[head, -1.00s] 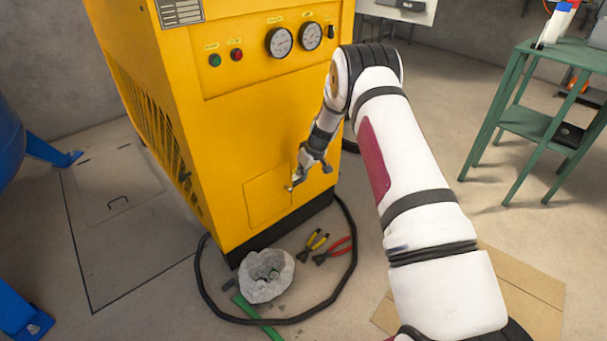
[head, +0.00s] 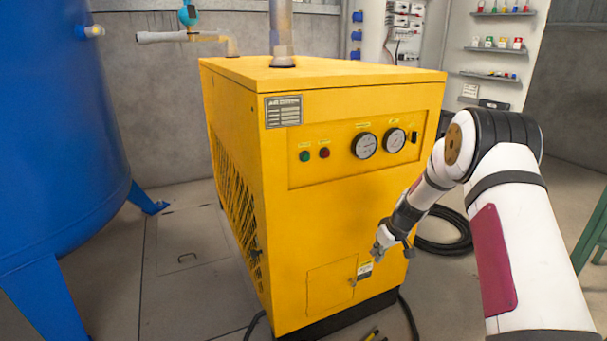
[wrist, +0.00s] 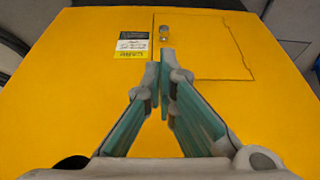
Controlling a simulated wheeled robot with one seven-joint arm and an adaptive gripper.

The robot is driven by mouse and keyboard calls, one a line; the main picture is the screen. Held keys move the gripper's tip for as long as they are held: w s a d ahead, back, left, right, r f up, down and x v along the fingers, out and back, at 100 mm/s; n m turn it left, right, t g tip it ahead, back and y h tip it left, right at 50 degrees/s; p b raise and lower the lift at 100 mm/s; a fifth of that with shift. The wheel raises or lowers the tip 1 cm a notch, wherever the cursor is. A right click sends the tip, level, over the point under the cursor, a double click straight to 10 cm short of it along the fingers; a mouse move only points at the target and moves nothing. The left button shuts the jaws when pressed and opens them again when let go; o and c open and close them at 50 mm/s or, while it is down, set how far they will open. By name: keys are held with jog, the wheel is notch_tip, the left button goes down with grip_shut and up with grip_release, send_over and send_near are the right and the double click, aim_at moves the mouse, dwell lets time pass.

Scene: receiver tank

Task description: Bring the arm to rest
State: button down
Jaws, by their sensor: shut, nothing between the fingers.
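My arm (head: 505,215) reaches in from the right in the head view, bent at the elbow, with its forearm running down and left. My gripper (head: 379,250) hangs in front of the lower right of the yellow cabinet (head: 235,195). In the wrist view my gripper (wrist: 165,58) has its fingertips together with nothing between them. They point toward a small panel door (wrist: 205,45) with a metal latch (wrist: 164,32). The door (head: 330,287) looks closed in the head view. A gap seems to lie between fingertips and cabinet, but the exact distance is hard to tell.
A large blue tank (head: 60,120) on legs stands at the left. A black coiled hose (head: 446,232) lies on the floor behind the arm. A green table (head: 596,225) is at the right edge. Pipes (head: 281,30) rise above the cabinet.

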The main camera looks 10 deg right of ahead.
jog(key=s+a+r, duration=0.3)
jog(key=s+r, duration=0.1)
jog(key=r, duration=0.3)
jog(key=s+a+r, duration=0.3)
jog(key=r, duration=0.5)
jog(key=s+a+r+m+g, duration=0.1)
jog(key=s+a+r, duration=0.1)
jog(key=s+r, duration=0.5)
jog(key=s+a+r+g, duration=0.1)
jog(key=s+a+r, duration=0.2)
jog(key=s+r, duration=0.45)
jog(key=s+m+g+h, duration=0.2)
jog(key=s+m, duration=0.2)
jog(key=s, duration=2.9)
notch_tip(320, 180, up, 33)
jog(key=t+p, duration=0.4)
jog(key=p, duration=2.7)
jog(key=shift+s+r+n, duration=0.15)
jog(key=shift+r+n, duration=0.05)
jog(key=shift+n, duration=0.2)
